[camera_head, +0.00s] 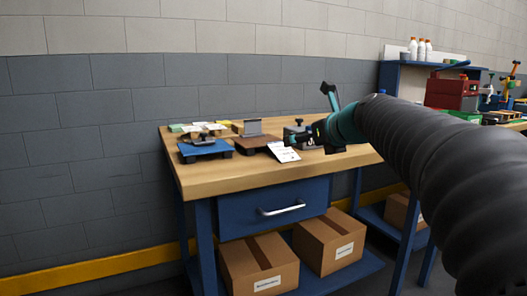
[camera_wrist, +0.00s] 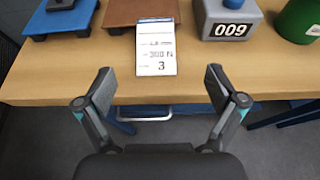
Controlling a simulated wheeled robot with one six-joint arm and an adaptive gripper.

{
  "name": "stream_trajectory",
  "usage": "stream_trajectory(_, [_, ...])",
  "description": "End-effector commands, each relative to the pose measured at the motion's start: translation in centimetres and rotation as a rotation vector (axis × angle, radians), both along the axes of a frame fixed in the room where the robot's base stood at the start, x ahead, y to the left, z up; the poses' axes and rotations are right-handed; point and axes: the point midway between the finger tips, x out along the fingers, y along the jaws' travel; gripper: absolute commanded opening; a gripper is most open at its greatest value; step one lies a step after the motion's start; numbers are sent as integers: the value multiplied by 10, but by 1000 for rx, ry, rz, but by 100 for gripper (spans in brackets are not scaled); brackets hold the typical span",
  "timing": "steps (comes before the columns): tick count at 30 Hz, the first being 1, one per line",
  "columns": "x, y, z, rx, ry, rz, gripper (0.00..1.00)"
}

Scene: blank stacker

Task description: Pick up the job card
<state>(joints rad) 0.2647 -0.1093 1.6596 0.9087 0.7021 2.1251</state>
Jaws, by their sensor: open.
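The job card (camera_wrist: 156,60) is a white card with printed marks and a large 3. In the wrist view it lies flat near the table's front edge, ahead of my gripper and between the lines of its fingers. My gripper (camera_wrist: 160,93) is open and empty, with its two fingers wide apart.
The wooden workbench (camera_head: 215,182) also holds a blue plate fixture (camera_head: 203,148), a brown block (camera_wrist: 133,12) behind the card, a grey block marked 009 (camera_wrist: 230,20) and a green container (camera_wrist: 300,18). A drawer handle (camera_wrist: 145,117) sits below the edge.

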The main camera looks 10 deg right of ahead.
Motion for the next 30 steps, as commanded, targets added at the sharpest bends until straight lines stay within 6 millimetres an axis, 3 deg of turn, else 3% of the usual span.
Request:
stream_trajectory(9, [47,17,-21,-2,1,2,94])
stream_trajectory(19, [62,24,-28,-3,1,3,94])
stream_trajectory(30, [98,40,-45,-4,1,2,94])
